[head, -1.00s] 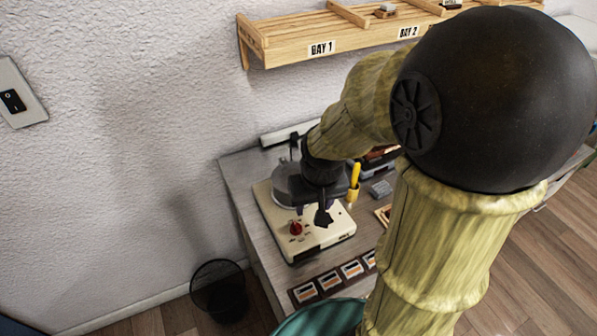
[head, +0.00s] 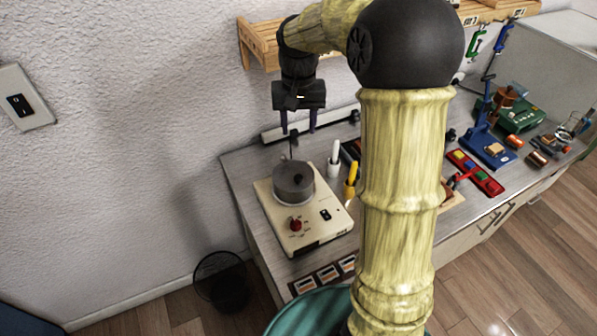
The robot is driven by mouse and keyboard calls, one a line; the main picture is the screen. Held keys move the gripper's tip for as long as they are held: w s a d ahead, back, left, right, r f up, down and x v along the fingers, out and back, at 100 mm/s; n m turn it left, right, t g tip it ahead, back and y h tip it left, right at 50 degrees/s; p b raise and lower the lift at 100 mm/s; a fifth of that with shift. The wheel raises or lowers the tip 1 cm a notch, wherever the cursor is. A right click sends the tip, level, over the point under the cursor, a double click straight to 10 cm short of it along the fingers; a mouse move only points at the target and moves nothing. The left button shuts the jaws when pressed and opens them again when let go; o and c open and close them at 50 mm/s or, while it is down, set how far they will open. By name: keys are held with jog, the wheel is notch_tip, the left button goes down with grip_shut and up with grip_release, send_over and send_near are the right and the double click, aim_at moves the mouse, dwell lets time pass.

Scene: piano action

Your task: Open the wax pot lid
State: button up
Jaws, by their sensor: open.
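The wax pot (head: 294,198) is a grey cylinder on a cream heater base (head: 313,229) with a red knob (head: 296,224) and a black switch, near the left end of the bench. Its dark grey lid (head: 293,178) sits on top, with a small dark knob (head: 298,179). The lid looks closed. My gripper (head: 299,127) is open and empty, pointing down with two purplish fingers. In the picture it is above the pot and toward the wall, apart from the lid.
A white holder (head: 334,162) and a yellow-handled tool (head: 351,180) stand right of the pot. A wooden shelf (head: 262,45) is on the wall near my arm. A blue stand (head: 489,142) and coloured blocks lie farther right. A wire bin (head: 221,278) stands on the floor.

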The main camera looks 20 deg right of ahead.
aim_at(298, 177)
notch_tip(298, 177, down, 18)
jog(key=p, duration=0.2)
jog(key=shift+r+p, duration=0.25)
jog(key=shift+p, duration=0.05)
grip_shut()
